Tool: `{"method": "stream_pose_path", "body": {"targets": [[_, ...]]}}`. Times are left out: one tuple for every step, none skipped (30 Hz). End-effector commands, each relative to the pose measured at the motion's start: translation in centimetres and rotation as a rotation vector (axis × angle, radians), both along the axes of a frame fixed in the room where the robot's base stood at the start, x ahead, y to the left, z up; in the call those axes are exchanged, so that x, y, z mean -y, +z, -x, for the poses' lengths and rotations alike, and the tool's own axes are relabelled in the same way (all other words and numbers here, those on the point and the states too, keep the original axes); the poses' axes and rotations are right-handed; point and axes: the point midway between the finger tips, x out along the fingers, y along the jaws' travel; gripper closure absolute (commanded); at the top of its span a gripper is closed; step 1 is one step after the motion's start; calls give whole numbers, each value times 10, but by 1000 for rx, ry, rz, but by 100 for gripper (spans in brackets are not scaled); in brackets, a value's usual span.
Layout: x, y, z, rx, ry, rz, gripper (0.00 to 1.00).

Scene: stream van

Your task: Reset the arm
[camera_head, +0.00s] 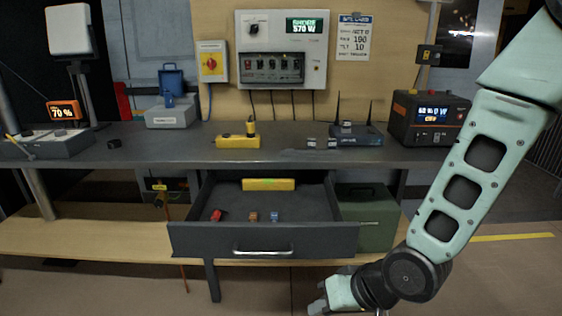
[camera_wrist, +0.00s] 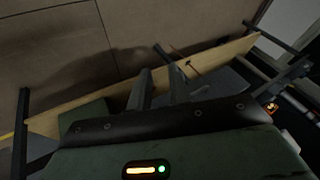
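My arm (camera_head: 470,190) comes down from the upper right of the head view and bends at a dark joint near the floor. My gripper (camera_head: 319,305) is low in front of the bench, below and to the right of the open drawer (camera_head: 290,238), and partly cut off by the bottom edge. In the wrist view, the two dark fingers of my gripper (camera_wrist: 160,72) stand apart with nothing seen between them. That view is tilted and shows the floor and the wooden lower shelf beyond the fingers.
The drawer holds a yellow block (camera_head: 268,184) and several small coloured pieces. A green box (camera_head: 364,218) stands right of it on the lower shelf (camera_head: 100,243). The grey worktop (camera_head: 300,155) carries a power unit (camera_head: 430,118), a router (camera_head: 357,135) and a blue-grey case (camera_head: 170,115).

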Motion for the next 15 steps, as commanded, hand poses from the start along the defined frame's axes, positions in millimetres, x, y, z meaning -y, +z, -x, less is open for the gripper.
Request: {"method": "stream_pose_path", "body": {"targets": [[4, 13, 7, 13, 52, 76, 80], [8, 20, 12, 11, 80, 122, 80], [13, 28, 20, 6, 117, 180, 80], [16, 35, 26, 0, 144, 221, 80], [20, 42, 33, -6, 170, 257, 80], [25, 51, 42, -18, 203, 302, 80], [28, 57, 49, -27, 224, 331, 80], [31, 63, 56, -35, 245, 356, 80], [35, 71, 65, -48, 271, 385, 80], [37, 77, 71, -56, 291, 405, 80], [39, 82, 77, -65, 308, 421, 80], [42, 89, 86, -78, 331, 442, 80], [44, 93, 92, -86, 348, 455, 80], [47, 98, 98, -97, 363, 468, 80], [49, 104, 106, -108, 385, 482, 80]]}}
